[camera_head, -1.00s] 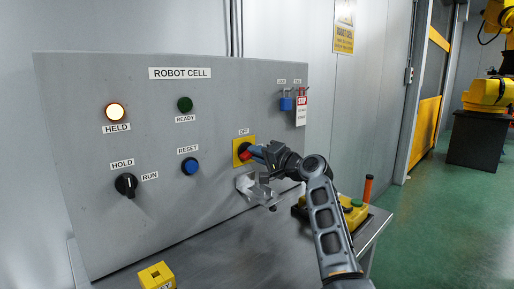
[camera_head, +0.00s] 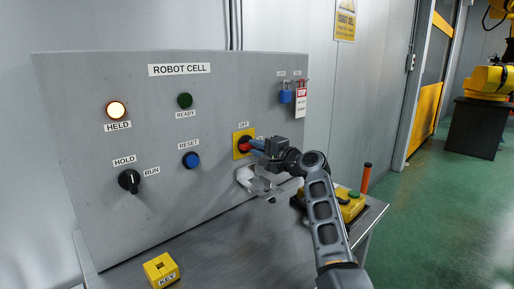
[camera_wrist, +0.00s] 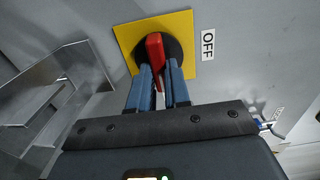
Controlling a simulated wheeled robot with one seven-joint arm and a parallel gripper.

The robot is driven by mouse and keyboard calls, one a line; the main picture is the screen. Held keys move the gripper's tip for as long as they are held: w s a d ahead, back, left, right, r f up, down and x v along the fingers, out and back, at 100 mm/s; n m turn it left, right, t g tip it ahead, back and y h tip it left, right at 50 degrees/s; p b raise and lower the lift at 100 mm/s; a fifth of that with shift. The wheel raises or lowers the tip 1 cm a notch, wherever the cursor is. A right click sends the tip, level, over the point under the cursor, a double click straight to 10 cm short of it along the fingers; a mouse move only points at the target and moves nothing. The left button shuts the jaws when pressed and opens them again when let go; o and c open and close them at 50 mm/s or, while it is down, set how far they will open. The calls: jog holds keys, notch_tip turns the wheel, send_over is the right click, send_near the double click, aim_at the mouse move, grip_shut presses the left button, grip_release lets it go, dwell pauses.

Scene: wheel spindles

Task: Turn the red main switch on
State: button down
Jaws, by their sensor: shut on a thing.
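The red main switch (camera_wrist: 155,52) is a red handle on a black round base over a yellow plate (camera_wrist: 125,36), with an OFF label (camera_wrist: 208,44) beside it. In the head view the yellow plate (camera_head: 237,152) is at the right of the grey panel, and my gripper partly hides the switch. My gripper (camera_wrist: 161,75) has its blue fingers on both sides of the red handle and is shut on it. In the head view my gripper (camera_head: 256,146) reaches the switch from the right.
A clear bracket (camera_head: 250,180) sticks out just below the switch. A blue padlock (camera_head: 285,97) and a red-white tag (camera_head: 301,101) hang to the upper right. A yellow KEY block (camera_head: 160,270) and a yellow box (camera_head: 350,207) stand on the metal table. The HELD lamp (camera_head: 116,110) is lit.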

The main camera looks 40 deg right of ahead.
jog(key=shift+d, duration=0.1)
jog(key=c, duration=1.1)
grip_release()
jog(key=shift+s, duration=0.15)
jog(key=s+b, duration=0.1)
jog(key=s, duration=0.6)
jog(key=shift+s+d, duration=0.1)
jog(key=shift+s, duration=0.2)
